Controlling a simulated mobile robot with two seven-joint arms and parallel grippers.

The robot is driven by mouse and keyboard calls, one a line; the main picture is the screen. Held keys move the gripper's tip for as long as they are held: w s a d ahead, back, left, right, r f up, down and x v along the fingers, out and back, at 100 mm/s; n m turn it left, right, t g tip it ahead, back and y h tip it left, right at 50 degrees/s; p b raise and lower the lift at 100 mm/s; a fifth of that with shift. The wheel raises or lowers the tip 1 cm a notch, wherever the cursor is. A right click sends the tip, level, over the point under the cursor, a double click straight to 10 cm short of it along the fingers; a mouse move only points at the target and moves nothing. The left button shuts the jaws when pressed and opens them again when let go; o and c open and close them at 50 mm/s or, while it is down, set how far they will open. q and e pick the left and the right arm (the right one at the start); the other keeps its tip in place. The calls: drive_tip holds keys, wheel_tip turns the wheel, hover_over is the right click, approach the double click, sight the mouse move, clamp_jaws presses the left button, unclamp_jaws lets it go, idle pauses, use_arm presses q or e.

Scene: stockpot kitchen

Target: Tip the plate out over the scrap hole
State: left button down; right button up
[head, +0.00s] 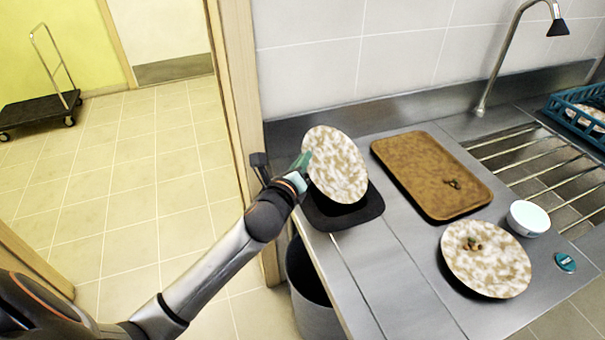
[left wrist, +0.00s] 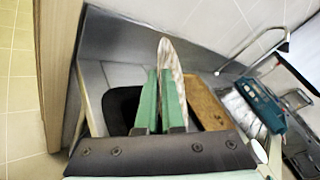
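My left gripper (head: 304,168) is shut on the rim of a speckled brown-and-white plate (head: 337,150). The plate is steeply tilted above the black-rimmed scrap hole (head: 350,217), and no food scraps show on its visible face. In the left wrist view the plate (left wrist: 170,60) is seen nearly edge-on between the green fingers (left wrist: 160,98), with the black scrap hole rim (left wrist: 121,110) to the left and below. The plate hides part of the hole in the head view. My right gripper is in neither view.
A brown tray (head: 425,165) with a small dark scrap lies right of the hole. Another speckled plate (head: 490,272) with scraps, a white bowl (head: 528,217) and a teal oval item (head: 565,262) are at right. A grey bin (head: 312,295) stands below the counter.

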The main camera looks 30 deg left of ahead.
use_arm(q)
drive_tip(key=shift+w+a+f+n, duration=0.1)
drive_tip(key=shift+w+a+n, duration=0.15)
drive_tip(key=shift+w+n, duration=0.25)
wheel_tip(320, 180, down, 9)
drive_tip(key=n+h+b, duration=0.1)
drive_tip(key=n+b, duration=0.3)
drive_tip(key=shift+w+a+n+h, duration=0.1)
drive_tip(key=shift+a+n+h, duration=0.05)
drive_tip(key=shift+n+h, duration=0.2)
drive_tip(key=shift+f+n+b, duration=0.35)
drive_tip(key=shift+f+b, duration=0.1)
drive_tip(key=shift+b, duration=0.2)
